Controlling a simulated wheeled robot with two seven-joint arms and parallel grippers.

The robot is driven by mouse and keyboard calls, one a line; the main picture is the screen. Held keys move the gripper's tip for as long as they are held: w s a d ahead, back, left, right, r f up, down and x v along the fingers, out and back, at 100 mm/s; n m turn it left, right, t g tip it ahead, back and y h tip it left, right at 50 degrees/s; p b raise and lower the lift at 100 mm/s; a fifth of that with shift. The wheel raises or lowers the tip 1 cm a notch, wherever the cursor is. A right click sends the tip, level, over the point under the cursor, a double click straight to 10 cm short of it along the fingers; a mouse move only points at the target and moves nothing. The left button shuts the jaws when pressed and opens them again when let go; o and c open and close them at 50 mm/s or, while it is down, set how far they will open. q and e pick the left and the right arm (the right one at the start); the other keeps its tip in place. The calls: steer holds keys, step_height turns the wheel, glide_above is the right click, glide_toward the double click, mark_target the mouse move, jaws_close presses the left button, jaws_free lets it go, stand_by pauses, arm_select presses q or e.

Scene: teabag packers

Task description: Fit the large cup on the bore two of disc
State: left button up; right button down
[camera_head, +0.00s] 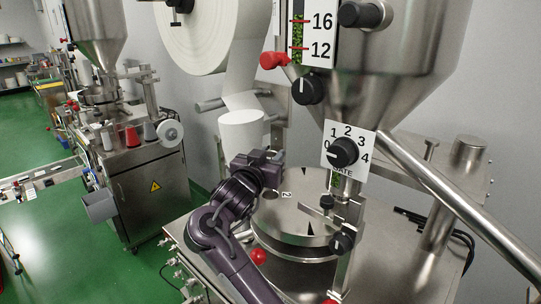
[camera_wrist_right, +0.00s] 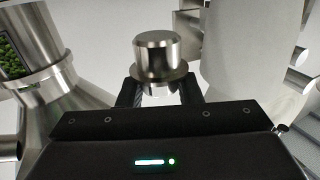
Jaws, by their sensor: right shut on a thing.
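My right gripper (camera_head: 268,160) is over the far left edge of the steel disc (camera_head: 285,217), its arm coming up from the bottom. A "2" mark shows on the disc just right of the gripper. In the right wrist view, the gripper (camera_wrist_right: 158,92) is shut on the large cup (camera_wrist_right: 156,52), a shiny steel cylinder with a wider flange at its lower end. The cup stands between the two dark fingers. My left gripper is not in view.
A steel hopper (camera_head: 425,60) and a dosing unit with a numbered dial (camera_head: 347,150) stand over the disc's right side. A white paper roll (camera_head: 203,32) and a white tube (camera_head: 241,132) are behind the gripper. A red knob (camera_head: 258,256) sits at the front.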

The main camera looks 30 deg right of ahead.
steer(key=shift+r+p, duration=0.15)
steer(key=shift+p, duration=0.2)
steer(key=shift+s+a, duration=0.1)
steer(key=shift+s+a+f+b, duration=0.15)
steer(key=shift+f+b, duration=0.4)
steer(key=shift+f, duration=0.3)
step_height(320, 180, down, 3)
steer(key=shift+r+b, duration=0.1)
steer(key=shift+b, duration=0.65)
steer(key=shift+f+b, duration=0.4)
steer(key=shift+f, duration=0.2)
steer(key=shift+p, duration=0.6)
steer(key=shift+f+b, duration=1.05)
steer(key=shift+f, duration=0.85)
